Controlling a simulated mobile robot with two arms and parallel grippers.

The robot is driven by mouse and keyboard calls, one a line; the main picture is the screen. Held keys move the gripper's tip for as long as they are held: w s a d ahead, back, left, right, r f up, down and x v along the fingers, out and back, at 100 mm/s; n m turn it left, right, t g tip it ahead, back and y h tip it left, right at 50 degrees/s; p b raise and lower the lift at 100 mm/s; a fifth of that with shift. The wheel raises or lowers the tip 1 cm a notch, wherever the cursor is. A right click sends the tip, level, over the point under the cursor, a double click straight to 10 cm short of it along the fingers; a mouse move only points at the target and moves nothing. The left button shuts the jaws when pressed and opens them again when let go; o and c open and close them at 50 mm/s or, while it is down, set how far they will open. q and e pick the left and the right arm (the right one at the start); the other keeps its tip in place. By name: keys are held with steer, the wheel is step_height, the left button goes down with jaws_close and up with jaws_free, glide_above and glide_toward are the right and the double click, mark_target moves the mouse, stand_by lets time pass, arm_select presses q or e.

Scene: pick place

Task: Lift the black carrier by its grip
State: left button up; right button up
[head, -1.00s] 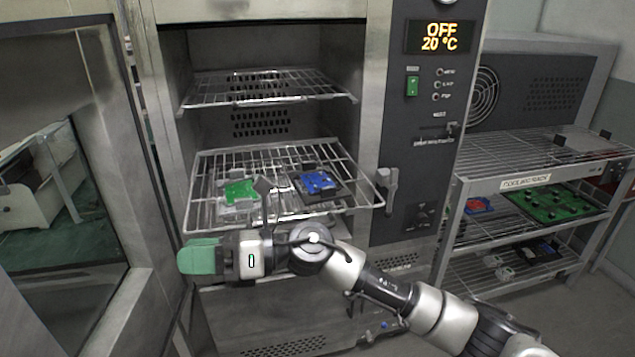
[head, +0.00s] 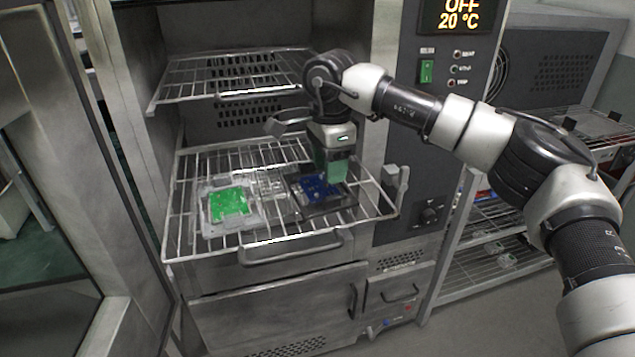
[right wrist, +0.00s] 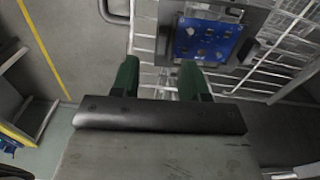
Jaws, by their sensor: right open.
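The black carrier (head: 326,207) lies on the lower wire rack inside the open oven and bears a blue circuit board (head: 318,186). In the right wrist view, the carrier (right wrist: 168,30) and its blue board (right wrist: 208,42) are just ahead, right of centre. My right gripper (head: 332,172) points down just above the carrier's far right part in the head view and hides some of it. In the right wrist view its two green fingers (right wrist: 157,76) are apart with nothing between them. My left gripper is not in view.
A clear carrier with a green board (head: 229,203) lies to the left on the same lower rack (head: 185,225). An upper rack (head: 190,80) is above. The oven door (head: 50,200) stands open at left. A cooling rack (head: 480,270) stands at right.

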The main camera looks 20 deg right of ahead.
mark_target(327, 198)
step_height(327, 198, down, 2)
step_height(327, 198, down, 4)
steer(key=shift+w+a+f+p, duration=0.1)
steer(key=shift+w+f+p, duration=0.05)
steer(key=shift+p, duration=0.95)
steer(key=shift+f, duration=0.6)
steer(key=shift+w+f, duration=0.1)
steer(key=c, duration=0.4)
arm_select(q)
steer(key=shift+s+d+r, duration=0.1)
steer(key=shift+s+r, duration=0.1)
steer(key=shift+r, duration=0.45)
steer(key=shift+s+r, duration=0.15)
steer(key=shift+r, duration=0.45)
arm_select(e)
jaws_close()
